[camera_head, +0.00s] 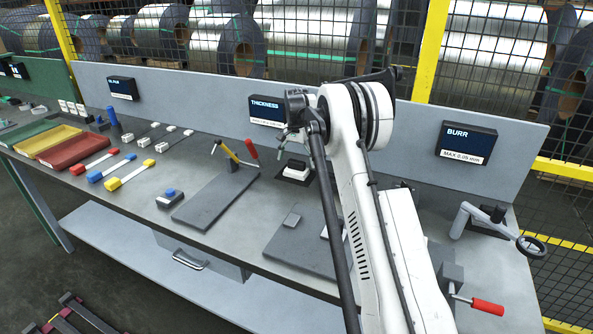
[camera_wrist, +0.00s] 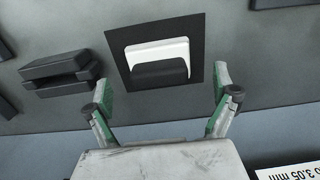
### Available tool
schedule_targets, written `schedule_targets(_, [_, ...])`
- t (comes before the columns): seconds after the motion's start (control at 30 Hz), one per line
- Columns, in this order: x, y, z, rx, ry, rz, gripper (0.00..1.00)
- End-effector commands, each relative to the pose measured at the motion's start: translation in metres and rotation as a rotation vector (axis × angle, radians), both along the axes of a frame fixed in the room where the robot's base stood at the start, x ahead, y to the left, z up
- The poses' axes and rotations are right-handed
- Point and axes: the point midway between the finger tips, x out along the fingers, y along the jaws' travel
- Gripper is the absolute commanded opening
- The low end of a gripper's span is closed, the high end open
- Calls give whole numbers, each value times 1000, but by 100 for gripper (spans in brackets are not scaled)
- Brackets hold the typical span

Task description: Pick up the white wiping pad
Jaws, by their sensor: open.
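The white wiping pad (camera_wrist: 158,49) has a dark block on it and rests on a black square mat (camera_wrist: 119,44) in the wrist view. The pad (camera_head: 296,171) also shows in the head view, on the bench just left of my arm. My gripper (camera_wrist: 163,74) is open and empty. Its two green-lined fingers stand apart on either side of the pad's near part in the picture. I cannot tell the exact height between fingertips and pad. In the head view my wrist hides part of the bench behind it.
A dark stacked block (camera_wrist: 58,75) lies left of the mat. On the bench are a grey plate (camera_head: 216,201) with a yellow-handled lever, a red tray (camera_head: 75,151) and a red-handled clamp (camera_head: 487,307). The grey back panel (camera_head: 200,93) with signs rises behind.

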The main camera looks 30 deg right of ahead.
Motion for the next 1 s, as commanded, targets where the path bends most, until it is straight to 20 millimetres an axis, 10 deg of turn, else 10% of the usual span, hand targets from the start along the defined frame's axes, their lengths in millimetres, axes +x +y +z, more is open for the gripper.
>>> schedule_targets(0.57, [-2, 1, -37, 0, 0, 0, 92])
schedule_targets(1.0, [-2, 1, -37, 0, 0, 0, 41])
